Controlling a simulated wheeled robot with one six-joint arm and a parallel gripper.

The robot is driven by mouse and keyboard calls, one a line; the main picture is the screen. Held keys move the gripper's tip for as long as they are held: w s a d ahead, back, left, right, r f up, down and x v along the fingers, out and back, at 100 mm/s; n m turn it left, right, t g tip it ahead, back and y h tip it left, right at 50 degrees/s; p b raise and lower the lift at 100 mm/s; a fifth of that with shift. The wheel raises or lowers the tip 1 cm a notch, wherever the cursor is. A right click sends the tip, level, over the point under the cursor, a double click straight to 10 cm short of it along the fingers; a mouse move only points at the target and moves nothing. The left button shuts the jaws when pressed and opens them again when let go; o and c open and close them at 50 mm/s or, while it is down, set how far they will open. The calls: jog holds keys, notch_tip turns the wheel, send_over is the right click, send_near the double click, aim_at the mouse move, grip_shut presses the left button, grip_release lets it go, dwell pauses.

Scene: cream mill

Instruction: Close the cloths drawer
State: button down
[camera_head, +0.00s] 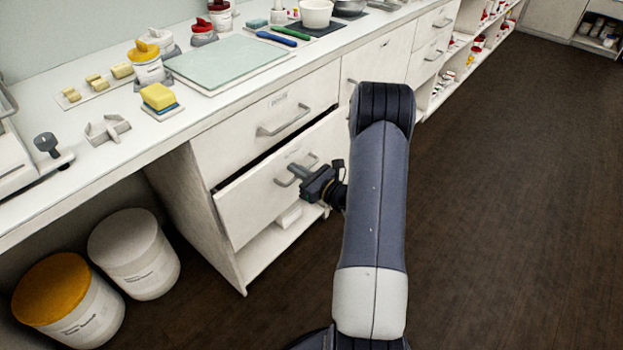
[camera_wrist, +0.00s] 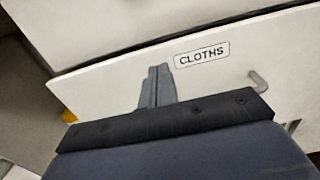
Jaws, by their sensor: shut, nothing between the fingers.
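The cloths drawer (camera_head: 250,205) is the lower drawer under the counter in the head view. It stands partly out, with a dark gap along its top edge. Its front (camera_wrist: 110,90) fills the middle of the wrist view, tilted, with a "CLOTHS" label (camera_wrist: 202,55). Its bar handle shows right of the label in the wrist view (camera_wrist: 259,81). My gripper (camera_head: 304,179) is at the drawer front by the handle. In the wrist view its fingers (camera_wrist: 157,86) are together and empty, left of and below the label. Whether they touch the front I cannot tell.
The drawer above (camera_head: 270,115) looks shut. Below is an open shelf (camera_head: 262,262) with a white item. Two lidded tubs, one with an orange lid (camera_head: 50,288) and one white (camera_head: 133,255), stand left on the floor. The dark floor (camera_head: 500,200) to the right is clear.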

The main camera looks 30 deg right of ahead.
aim_at(278, 158)
jog(key=shift+x, duration=2.25)
jog(key=b+x, duration=0.1)
jog(key=x, duration=0.2)
jog(key=shift+w+a+f+b, duration=0.1)
jog(key=shift+w+f+b, duration=0.1)
jog(key=shift+w+b, duration=0.15)
jog(key=shift+w+a+r, duration=0.1)
jog(key=shift+w+r, duration=0.05)
jog(key=shift+w, duration=0.1)
jog(key=shift+r, duration=0.2)
jog(key=shift+s, duration=0.1)
